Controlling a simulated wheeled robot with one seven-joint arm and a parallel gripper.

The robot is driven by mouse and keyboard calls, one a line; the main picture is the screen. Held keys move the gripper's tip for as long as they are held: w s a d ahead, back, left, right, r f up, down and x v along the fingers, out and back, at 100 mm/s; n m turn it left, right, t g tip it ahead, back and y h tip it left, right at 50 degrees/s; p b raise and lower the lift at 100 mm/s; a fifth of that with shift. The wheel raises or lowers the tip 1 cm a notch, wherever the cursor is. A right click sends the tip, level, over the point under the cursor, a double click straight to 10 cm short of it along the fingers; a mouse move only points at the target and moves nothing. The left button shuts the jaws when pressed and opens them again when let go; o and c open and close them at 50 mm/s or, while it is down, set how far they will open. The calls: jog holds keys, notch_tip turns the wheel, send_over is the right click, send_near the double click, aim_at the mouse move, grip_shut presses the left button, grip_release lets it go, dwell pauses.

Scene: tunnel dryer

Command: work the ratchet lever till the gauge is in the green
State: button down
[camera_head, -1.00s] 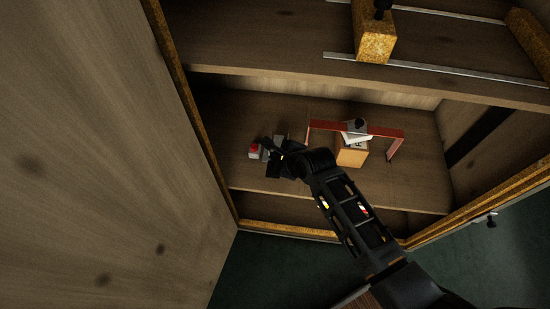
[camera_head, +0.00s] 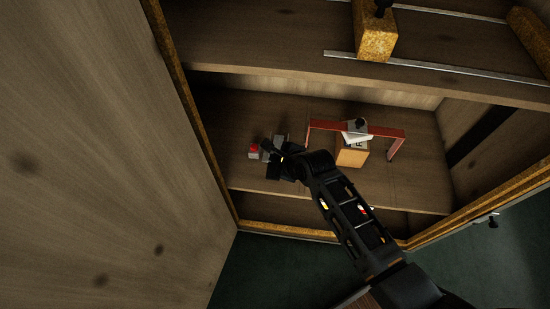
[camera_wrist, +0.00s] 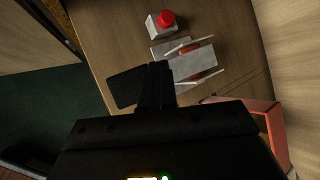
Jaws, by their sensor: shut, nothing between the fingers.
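My gripper (camera_wrist: 158,72) is shut and empty, its fingertips together beside a grey metal bracket (camera_wrist: 195,65) with two upright plates and some red between them. I cannot tell whether the fingertips touch it. A small pale block with a red button (camera_wrist: 166,19) is beyond the bracket; it also shows in the head view (camera_head: 254,150), left of my gripper (camera_head: 268,148). A dark flat patch (camera_wrist: 125,88) lies left of the fingers. I cannot tell which part is the ratchet lever. No gauge face or green band can be made out.
A red arch (camera_head: 385,131) stands right of my arm on the shelf (camera_head: 410,190), with an orange-brown block (camera_head: 352,157) and a white pointed piece (camera_head: 354,137) at it. An upper shelf (camera_head: 300,65) overhangs. A wooden panel (camera_head: 90,150) closes the left.

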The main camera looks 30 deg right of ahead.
jog(key=shift+s+a+f+b, duration=0.1)
jog(key=shift+s+f+b, duration=0.1)
jog(key=shift+f, duration=0.3)
jog(key=shift+s+a+f+b, duration=0.1)
jog(key=shift+s+f+b, duration=0.05)
jog(key=shift+f, duration=0.35)
dwell(0.4)
jog(key=shift+r, duration=0.15)
jog(key=shift+r+p, duration=2.05)
jog(key=shift+p, duration=0.15)
jog(key=shift+w+d+r, duration=0.1)
jog(key=shift+w+r, duration=0.05)
jog(key=shift+w, duration=0.05)
jog(key=shift+r, duration=0.1)
jog(key=r+p, duration=0.5)
jog(key=shift+w+d, duration=0.15)
jog(key=shift+w, duration=0.1)
